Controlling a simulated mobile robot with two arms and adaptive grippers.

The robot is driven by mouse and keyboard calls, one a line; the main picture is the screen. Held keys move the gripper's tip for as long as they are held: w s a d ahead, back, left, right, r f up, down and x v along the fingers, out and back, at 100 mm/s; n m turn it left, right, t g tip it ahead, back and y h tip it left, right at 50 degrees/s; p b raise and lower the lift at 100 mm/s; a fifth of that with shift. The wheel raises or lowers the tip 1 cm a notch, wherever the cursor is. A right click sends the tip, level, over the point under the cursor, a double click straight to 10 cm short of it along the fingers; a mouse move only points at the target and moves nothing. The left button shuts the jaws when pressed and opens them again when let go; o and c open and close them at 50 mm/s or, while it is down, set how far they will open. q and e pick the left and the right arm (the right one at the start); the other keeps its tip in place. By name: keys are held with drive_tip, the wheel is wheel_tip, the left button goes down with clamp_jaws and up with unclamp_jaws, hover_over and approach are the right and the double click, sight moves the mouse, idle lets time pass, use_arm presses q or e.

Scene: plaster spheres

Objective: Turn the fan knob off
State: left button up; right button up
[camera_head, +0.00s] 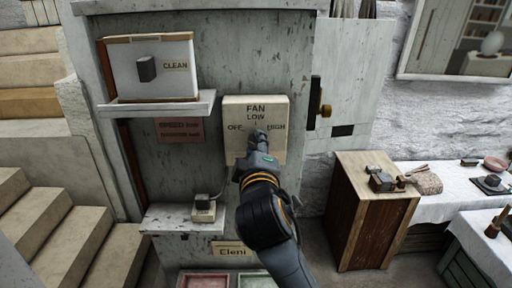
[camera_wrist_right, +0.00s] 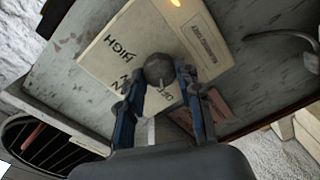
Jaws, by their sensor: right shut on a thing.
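The fan panel (camera_head: 240,106) is a cream plate marked FAN, LOW, OFF and HIGH on the grey wall board in the head view. It also shows in the right wrist view (camera_wrist_right: 115,52), turned about. The fan knob (camera_wrist_right: 159,66) is a grey round knob on this panel, with a small pale mark on its edge. My right gripper (camera_head: 257,138) reaches up to the panel and covers the knob in the head view. In the wrist view its two blue fingers (camera_wrist_right: 162,78) are closed on either side of the knob. My left gripper is not in view.
A box marked CLEAN (camera_head: 170,78) sits on a shelf (camera_head: 160,108) at upper left. A lower shelf (camera_head: 175,222) holds a small switch box (camera_head: 203,212). A wooden cabinet (camera_head: 365,215) and a cloth-covered table (camera_head: 455,195) stand right. Stairs (camera_head: 60,235) are left.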

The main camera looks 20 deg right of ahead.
drive_tip(key=shift+r, duration=0.15)
idle(0.4)
drive_tip(key=o, duration=0.9)
drive_tip(key=shift+c, duration=0.2)
drive_tip(key=o, duration=0.3)
drive_tip(key=shift+w+d, duration=0.1)
drive_tip(key=shift+w, duration=0.15)
drive_tip(key=shift+f, duration=0.2)
drive_tip(key=v, duration=1.2)
